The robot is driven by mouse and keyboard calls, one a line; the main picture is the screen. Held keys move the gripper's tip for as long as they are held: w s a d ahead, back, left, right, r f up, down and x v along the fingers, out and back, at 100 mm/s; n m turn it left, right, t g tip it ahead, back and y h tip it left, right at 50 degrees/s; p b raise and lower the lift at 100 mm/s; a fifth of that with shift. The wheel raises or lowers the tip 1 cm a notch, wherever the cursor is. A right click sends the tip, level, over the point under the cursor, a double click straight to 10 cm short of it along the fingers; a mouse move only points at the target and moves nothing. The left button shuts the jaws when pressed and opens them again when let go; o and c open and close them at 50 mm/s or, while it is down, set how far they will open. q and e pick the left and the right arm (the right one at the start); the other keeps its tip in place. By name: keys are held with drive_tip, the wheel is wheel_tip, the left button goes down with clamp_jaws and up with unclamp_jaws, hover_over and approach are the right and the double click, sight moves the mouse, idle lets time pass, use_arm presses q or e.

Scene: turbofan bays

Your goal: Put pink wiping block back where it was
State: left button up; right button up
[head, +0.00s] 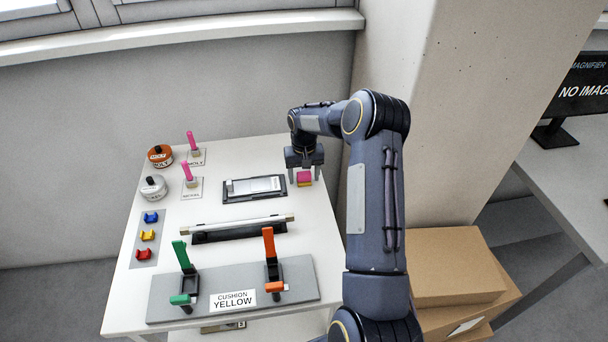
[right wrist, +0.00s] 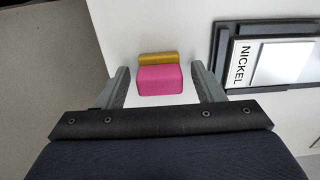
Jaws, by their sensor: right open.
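The pink wiping block (head: 304,177) stands at the right back part of the white table, with a yellow-gold part along one side. In the right wrist view the pink block (right wrist: 160,80) lies between the two fingers, with its gold strip (right wrist: 162,58) at the far side. My right gripper (head: 304,165) is open over the block, one finger on each side; in the right wrist view (right wrist: 161,88) gaps show between the fingers and the block. My left gripper is not in view.
Left of the block is a dark tray (head: 226,195) with a plate marked NICKEL. A bar rests on a black holder (head: 240,236). Two pink-handled tools, two round tins and coloured clips stand at the left. Green and orange levers stand on a grey board (head: 158,309). Cardboard boxes (head: 447,267) are at the right.

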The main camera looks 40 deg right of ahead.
sight(304, 173)
drive_tip(key=shift+r+p, duration=0.3)
drive_tip(key=shift+w+r+b, duration=0.1)
drive_tip(key=shift+r+b, duration=0.2)
drive_tip(key=shift+r, duration=0.05)
drive_tip(key=s+a+r+n+t+b, duration=0.1)
drive_tip(key=s+a+r, duration=0.15)
drive_tip(key=r, duration=0.65)
drive_tip(key=s+a+r, duration=0.2)
drive_tip(key=a+r, duration=0.1)
drive_tip(key=r, duration=0.6)
drive_tip(key=s+a+r+n+t+y, duration=0.1)
drive_tip(key=s+a+r+t, duration=0.1)
drive_tip(key=s+a, duration=0.6)
drive_tip(key=s+a+r+n+t+y, duration=0.15)
drive_tip(key=s+a, duration=0.35)
drive_tip(key=s, duration=0.5)
drive_tip(key=s+a+f+t+y, duration=0.1)
drive_tip(key=s+a+f, duration=0.3)
drive_tip(key=s+a, duration=0.2)
drive_tip(key=shift+s+n, duration=0.35)
drive_tip(key=shift+s, duration=0.55)
